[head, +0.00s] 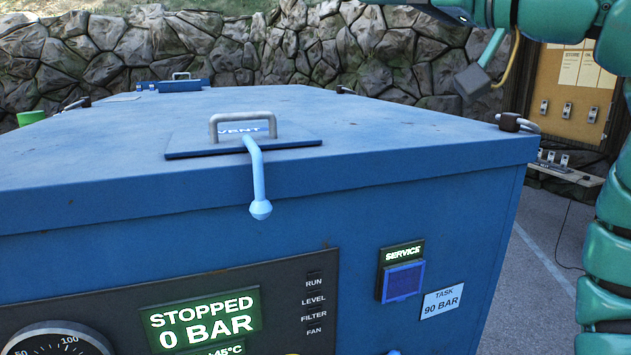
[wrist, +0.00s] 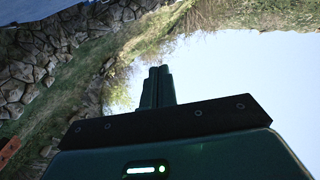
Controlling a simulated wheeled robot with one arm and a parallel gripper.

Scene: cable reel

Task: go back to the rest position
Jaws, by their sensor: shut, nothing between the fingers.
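My gripper (wrist: 158,72) shows in the wrist view with its two dark fingers together and nothing between them. It points toward sky, a grassy bank and a stone wall, clear of any object. In the head view, green links of my arm show along the right edge and top right; I cannot make out the fingertips there. The blue machine (head: 420,220) fills the middle of the head view. Its display (head: 200,322) reads STOPPED, 0 BAR. A light-blue vent lever (head: 257,180) hangs down over the front edge of the lid.
A grey handle (head: 243,122) stands on the lid. The front has a SERVICE button (head: 403,282), a TASK 90 BAR label (head: 442,300) and a gauge (head: 58,340). A stone wall (head: 300,50) stands behind. A brown board (head: 575,95) is at the right, beyond open paving (head: 545,260).

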